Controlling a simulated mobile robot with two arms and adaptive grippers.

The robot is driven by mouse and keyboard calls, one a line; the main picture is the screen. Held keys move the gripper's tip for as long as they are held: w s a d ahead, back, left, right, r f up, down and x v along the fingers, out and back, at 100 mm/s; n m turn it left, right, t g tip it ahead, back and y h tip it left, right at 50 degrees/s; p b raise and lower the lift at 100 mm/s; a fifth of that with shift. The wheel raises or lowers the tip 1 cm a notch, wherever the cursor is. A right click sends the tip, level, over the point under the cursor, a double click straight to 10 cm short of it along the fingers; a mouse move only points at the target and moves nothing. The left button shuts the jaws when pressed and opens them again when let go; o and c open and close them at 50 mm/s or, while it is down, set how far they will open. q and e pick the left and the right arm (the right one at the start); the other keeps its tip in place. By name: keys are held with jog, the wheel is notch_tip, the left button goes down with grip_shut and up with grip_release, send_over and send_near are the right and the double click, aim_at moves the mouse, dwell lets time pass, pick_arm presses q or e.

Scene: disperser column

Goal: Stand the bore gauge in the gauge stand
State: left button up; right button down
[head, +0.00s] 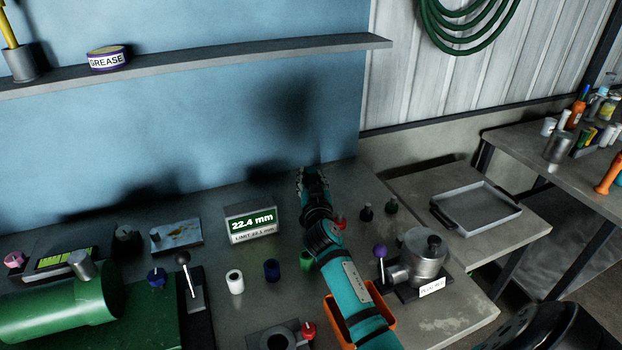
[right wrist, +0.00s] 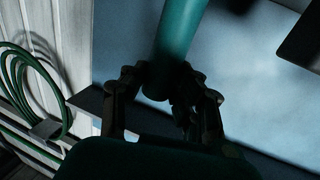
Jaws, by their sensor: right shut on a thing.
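My right gripper (head: 313,180) is over the back of the bench, below the shelf, its arm reaching in from the bottom. In the right wrist view its fingers (right wrist: 170,90) are closed around the end of a teal cylinder, which I take as the bore gauge (right wrist: 180,42). The head view does not show it clearly behind my gripper and arm. A grey block with a round dark opening (head: 258,338) at the front of the bench may be the gauge stand; I cannot be sure. My left gripper is not in view.
A display (head: 251,223) reads 22.4 mm, left of my arm. An orange bin (head: 388,306) lies partly under my arm. A metal fixture (head: 425,255) with a purple-knobbed lever stands right. A tray (head: 478,211) sits farther right.

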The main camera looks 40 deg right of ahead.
jog(key=shift+r, duration=0.1)
dwell(0.3)
jog(key=c, duration=0.9)
grip_release()
jog(key=shift+c, duration=0.2)
